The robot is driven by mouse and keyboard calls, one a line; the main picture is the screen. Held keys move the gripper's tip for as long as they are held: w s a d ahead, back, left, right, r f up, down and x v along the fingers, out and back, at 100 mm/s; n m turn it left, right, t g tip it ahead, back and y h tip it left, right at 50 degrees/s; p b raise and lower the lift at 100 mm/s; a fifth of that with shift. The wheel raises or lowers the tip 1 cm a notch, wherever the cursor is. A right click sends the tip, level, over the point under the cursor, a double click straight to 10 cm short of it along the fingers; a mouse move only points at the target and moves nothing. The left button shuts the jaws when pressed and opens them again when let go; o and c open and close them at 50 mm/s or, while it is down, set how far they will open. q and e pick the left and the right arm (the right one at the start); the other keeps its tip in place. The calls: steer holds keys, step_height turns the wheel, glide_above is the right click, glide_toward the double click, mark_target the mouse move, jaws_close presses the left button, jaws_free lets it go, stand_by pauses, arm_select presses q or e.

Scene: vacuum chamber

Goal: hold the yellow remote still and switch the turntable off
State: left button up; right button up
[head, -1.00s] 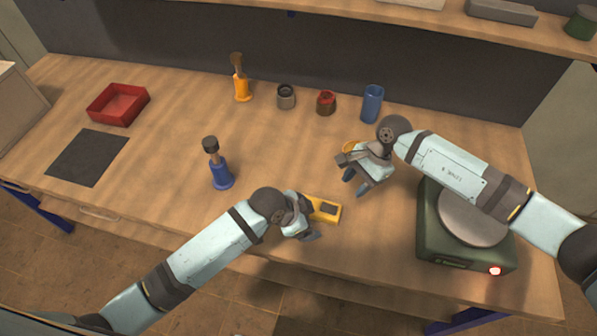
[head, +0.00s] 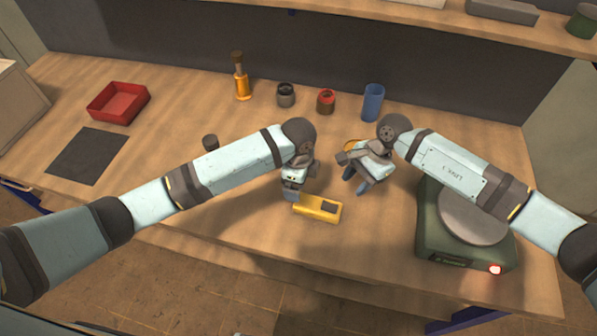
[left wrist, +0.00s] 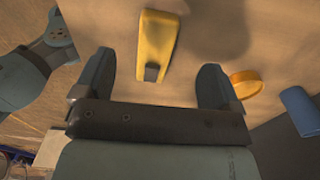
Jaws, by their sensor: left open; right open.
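The yellow remote (head: 309,207) with a dark pad lies on the bench. It also shows in the left wrist view (left wrist: 155,38), ahead of and between the fingers. My left gripper (head: 291,194) is open and empty, just beside the remote's left end in the head view; I cannot tell its height over the bench. My right gripper (head: 355,182) is open and empty, behind and right of the remote. The green turntable (head: 432,230) with a grey round plate (head: 472,222) stands at the right, partly under my right arm. A red light (head: 495,269) glows on its front corner.
A red tray (head: 118,103) sits far left.

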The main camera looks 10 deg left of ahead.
mark_target(318, 208)
arm_select(q)
step_height(318, 208, down, 10)
steer(key=shift+f, duration=0.25)
